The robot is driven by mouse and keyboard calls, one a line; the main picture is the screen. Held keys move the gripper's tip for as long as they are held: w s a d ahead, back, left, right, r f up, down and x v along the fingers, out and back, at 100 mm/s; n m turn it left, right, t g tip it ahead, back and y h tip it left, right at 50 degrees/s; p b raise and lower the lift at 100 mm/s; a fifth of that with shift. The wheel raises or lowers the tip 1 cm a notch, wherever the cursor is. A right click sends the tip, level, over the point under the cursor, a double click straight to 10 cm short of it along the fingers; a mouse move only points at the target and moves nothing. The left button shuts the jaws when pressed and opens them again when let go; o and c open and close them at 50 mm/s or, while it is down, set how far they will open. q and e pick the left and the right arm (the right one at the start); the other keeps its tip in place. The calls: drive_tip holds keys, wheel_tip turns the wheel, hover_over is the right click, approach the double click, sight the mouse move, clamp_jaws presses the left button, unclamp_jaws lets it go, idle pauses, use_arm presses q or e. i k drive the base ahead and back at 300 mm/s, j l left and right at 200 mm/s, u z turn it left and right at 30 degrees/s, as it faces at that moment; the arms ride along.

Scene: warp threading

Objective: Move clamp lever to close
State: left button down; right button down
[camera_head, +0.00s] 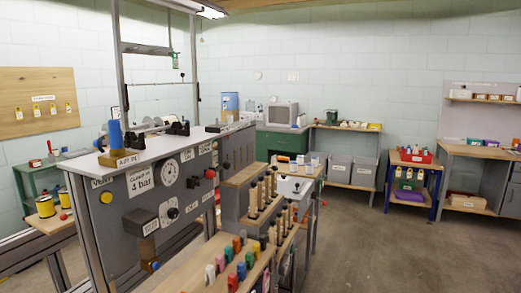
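A grey control panel (113,222) stands at the left, with a white sign (140,180) that reads roughly "clamp" and "4 bar". A round white gauge (169,172) sits beside the sign. A dark handle (193,182) and a red knob (210,173) are to the right of the gauge. A black knob (173,212) on a white plate is lower down. I cannot tell which of these is the clamp lever, or its position. Neither of my grippers is in view.
Colored pegs (232,282) line the front bench. A yellow spool (46,206) sits at the left. Open floor (380,250) lies to the right, before the back benches.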

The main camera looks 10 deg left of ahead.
sight(226, 165)
drive_tip(key=i+l+z, duration=0.1)
drive_tip(key=i+l, duration=0.15)
drive_tip(key=i, duration=0.2)
drive_tip(key=i+l, duration=0.25)
drive_tip(key=i, duration=0.25)
drive_tip(key=i+l+z, duration=0.15)
drive_tip(key=i, duration=0.3)
drive_tip(key=l, duration=0.1)
